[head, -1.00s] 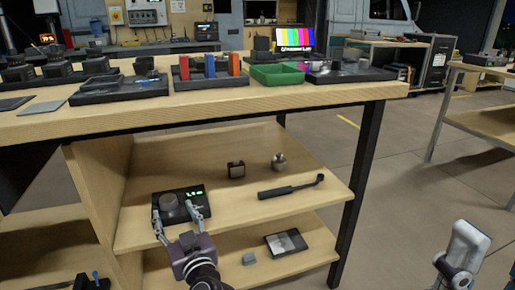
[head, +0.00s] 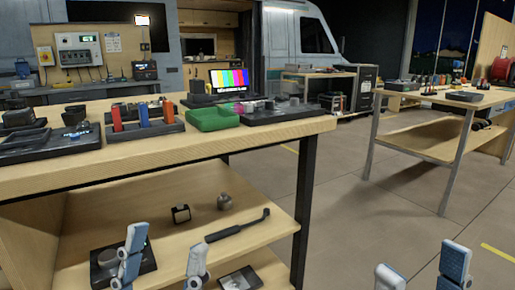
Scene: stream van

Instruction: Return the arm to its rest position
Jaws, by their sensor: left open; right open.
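My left gripper (head: 167,240) is at the bottom left of the head view, close to the camera. Its two pale blue-grey fingers stand apart with nothing between them. My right gripper (head: 421,261) is at the bottom right, its two fingers also apart and empty, with floor behind it. A grey round piece (head: 107,258) sits on a black scale (head: 148,263) on the shelf. The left gripper's nearer finger covers part of the scale.
The workbench (head: 250,139) has a green tray (head: 212,119) and a rack with red and blue pieces (head: 140,127) on top. A black wand-like tool (head: 235,228) lies on the shelf. Another table (head: 420,140) stands at right, with open floor between.

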